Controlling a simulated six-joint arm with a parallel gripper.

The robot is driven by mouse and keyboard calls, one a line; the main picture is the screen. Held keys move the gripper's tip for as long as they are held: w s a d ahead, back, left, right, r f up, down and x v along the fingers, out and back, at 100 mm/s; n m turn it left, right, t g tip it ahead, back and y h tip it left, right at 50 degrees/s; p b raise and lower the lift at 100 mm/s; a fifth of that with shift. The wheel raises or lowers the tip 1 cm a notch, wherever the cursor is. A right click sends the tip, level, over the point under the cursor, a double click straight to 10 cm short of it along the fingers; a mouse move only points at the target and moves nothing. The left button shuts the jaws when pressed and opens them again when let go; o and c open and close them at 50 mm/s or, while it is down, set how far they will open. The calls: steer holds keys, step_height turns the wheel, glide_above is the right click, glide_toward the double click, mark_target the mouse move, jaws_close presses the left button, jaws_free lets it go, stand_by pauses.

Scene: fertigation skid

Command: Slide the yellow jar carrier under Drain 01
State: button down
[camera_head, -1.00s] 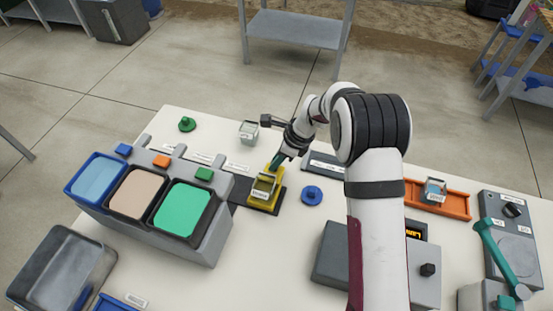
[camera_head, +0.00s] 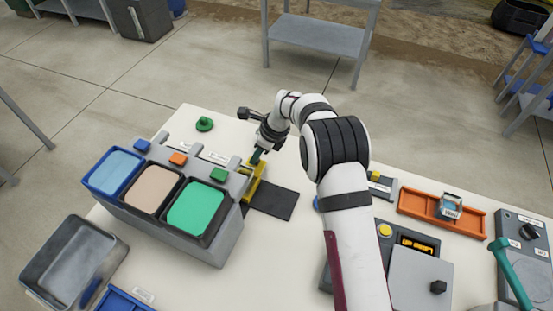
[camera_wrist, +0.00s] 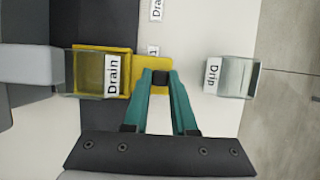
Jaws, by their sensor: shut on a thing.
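My gripper (camera_head: 257,158), with teal fingers, is shut on the yellow jar carrier (camera_head: 255,185) at the tank end of a dark mat. In the wrist view the fingertips (camera_wrist: 160,78) close on a tab at the right of the yellow carrier (camera_wrist: 152,66). A clear jar (camera_wrist: 88,82) labelled "Drain" sits in the carrier. A grey part (camera_wrist: 25,66) projecting from the left overlaps the jar's left end in that view. Three grey outlets stand along the tank block; I cannot read which is Drain 01.
Blue (camera_head: 115,172), beige (camera_head: 153,189) and green (camera_head: 196,208) tanks stand left of the carrier. The dark mat (camera_head: 272,201) is bare to its right. A clear jar labelled "Drip" (camera_wrist: 232,76) stands beyond my fingers. An orange tray (camera_head: 420,208) lies at right.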

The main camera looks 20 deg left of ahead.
steer(key=shift+a, duration=0.5)
steer(key=c, duration=0.7)
jaws_free()
steer(key=shift+v, duration=7.95)
